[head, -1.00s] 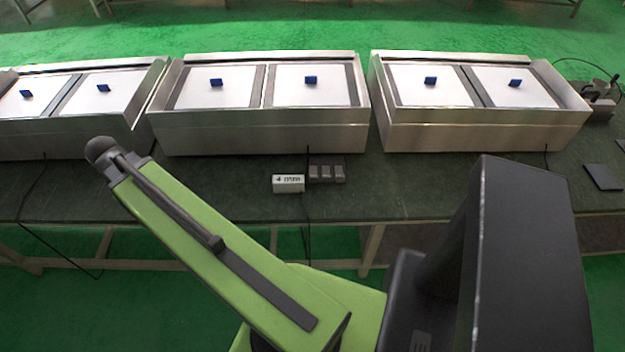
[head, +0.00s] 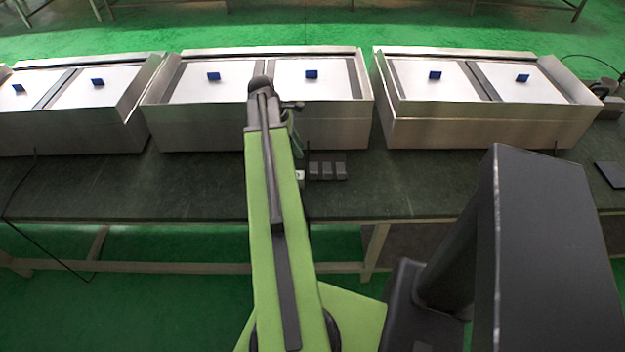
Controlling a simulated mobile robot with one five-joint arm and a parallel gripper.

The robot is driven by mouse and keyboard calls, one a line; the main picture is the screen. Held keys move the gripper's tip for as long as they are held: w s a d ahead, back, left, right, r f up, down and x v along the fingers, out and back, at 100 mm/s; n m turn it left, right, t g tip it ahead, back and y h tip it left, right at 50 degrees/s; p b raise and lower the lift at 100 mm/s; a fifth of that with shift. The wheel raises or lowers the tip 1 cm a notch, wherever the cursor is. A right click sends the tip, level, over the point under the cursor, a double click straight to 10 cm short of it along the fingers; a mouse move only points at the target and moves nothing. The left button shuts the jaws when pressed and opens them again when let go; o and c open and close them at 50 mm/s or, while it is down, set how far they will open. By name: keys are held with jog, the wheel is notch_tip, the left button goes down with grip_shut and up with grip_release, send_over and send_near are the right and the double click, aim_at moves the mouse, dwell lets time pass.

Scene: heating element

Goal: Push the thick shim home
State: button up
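I cannot pick out the thick shim for certain in the head view. Several small dark grey blocks (head: 328,171) sit in a row on the table in front of the middle steel housing (head: 210,133). My arm reaches up over the table to the front of that housing. My gripper is at the far end of the arm, mostly hidden behind it; only small dark and green parts show right of the arm's tip. Its fingers cannot be made out. The white labelled box (head: 300,175) beside the blocks is mostly hidden by my arm.
Another steel housing (head: 480,133) stands at right and one (head: 60,138) at left. White plates with small blue blocks (head: 311,74) lie in their tops. Dark cables run along the table (head: 420,195). The table front right of the grey blocks is clear.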

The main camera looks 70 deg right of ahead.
aim_at(314, 173)
jog(key=b+x, duration=1.1)
jog(key=x, duration=0.2)
jog(key=shift+f, duration=0.3)
jog(key=shift+r, duration=0.1)
grip_shut()
dwell(0.6)
